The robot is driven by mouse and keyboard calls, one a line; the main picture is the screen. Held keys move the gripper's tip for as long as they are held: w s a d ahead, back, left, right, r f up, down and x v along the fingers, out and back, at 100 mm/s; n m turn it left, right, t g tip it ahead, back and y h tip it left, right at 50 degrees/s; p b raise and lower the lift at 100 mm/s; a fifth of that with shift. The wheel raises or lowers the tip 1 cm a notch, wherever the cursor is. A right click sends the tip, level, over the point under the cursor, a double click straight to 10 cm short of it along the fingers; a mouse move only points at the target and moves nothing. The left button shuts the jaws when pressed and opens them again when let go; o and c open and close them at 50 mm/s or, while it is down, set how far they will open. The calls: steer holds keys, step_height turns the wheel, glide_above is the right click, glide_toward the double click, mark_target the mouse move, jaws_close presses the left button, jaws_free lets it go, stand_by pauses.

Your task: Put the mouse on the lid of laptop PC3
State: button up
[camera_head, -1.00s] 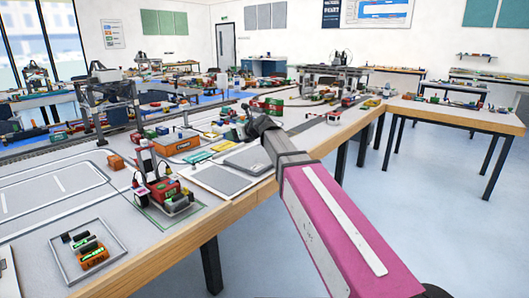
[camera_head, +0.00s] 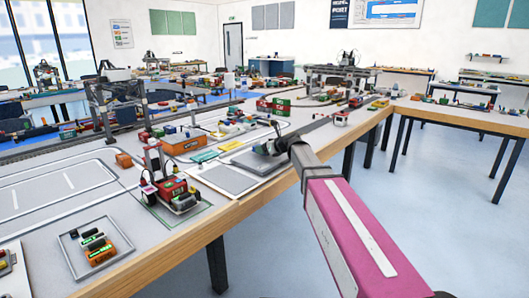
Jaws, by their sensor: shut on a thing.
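My gripper (camera_head: 271,146) is at the end of my arm, over the near edge of the long table. It is shut on a small dark thing, taken as the mouse, which is mostly hidden by the dark fingers. A dark grey flat slab, which looks like a closed laptop (camera_head: 246,162), lies right under and to the left of the gripper. I cannot read a PC3 label on it. I cannot tell whether the held thing touches the lid.
A light grey flat panel (camera_head: 222,179) lies left of the laptop. A red toy vehicle (camera_head: 176,194), an orange box (camera_head: 181,143) and a tray (camera_head: 76,238) with small parts stand further left. The floor (camera_head: 430,215) to the right is clear.

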steer(key=shift+f, duration=0.8)
steer(key=shift+f, duration=0.15)
steer(key=o, duration=0.9)
steer(key=shift+o, duration=0.2)
steer(key=shift+s+d+r, duration=0.1)
steer(key=shift+r, duration=0.1)
steer(key=v, duration=1.1)
steer(key=shift+s+d+r, duration=0.2)
steer(key=shift+r, duration=0.05)
